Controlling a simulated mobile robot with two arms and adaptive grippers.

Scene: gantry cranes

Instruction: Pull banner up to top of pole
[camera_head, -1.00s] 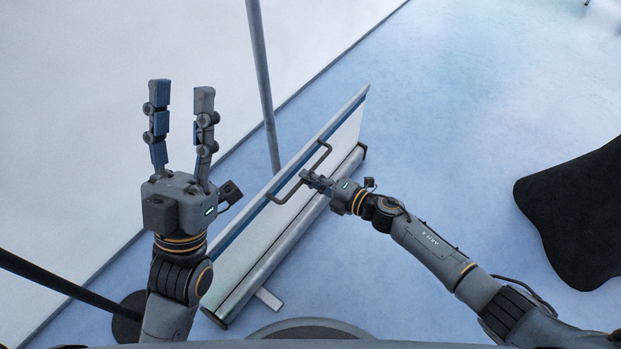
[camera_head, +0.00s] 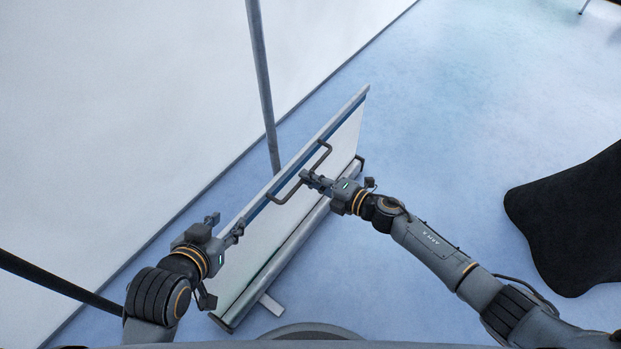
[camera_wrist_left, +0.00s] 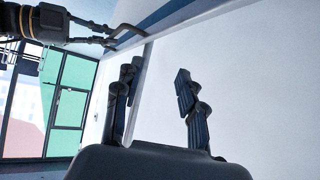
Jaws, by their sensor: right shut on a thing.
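The banner (camera_head: 345,134) is partly pulled out of its long base (camera_head: 281,252), a white sheet with a blue band under a grey top bar (camera_head: 329,121). A grey bracket handle (camera_head: 326,152) is on the top bar. The grey pole (camera_head: 262,90) rises behind it. My right gripper (camera_head: 309,181) is shut on the handle; it also shows in the left wrist view (camera_wrist_left: 108,36). My left gripper (camera_head: 226,223) is open and empty near the banner's left end. In the left wrist view its fingers (camera_wrist_left: 158,88) stand apart before the white sheet (camera_wrist_left: 245,75).
A black object (camera_head: 570,220) lies on the floor at the right. A dark slanting pole (camera_head: 55,282) is at the lower left. A white wall (camera_head: 110,110) stands behind the banner. The blue floor (camera_head: 450,110) right of the banner is clear.

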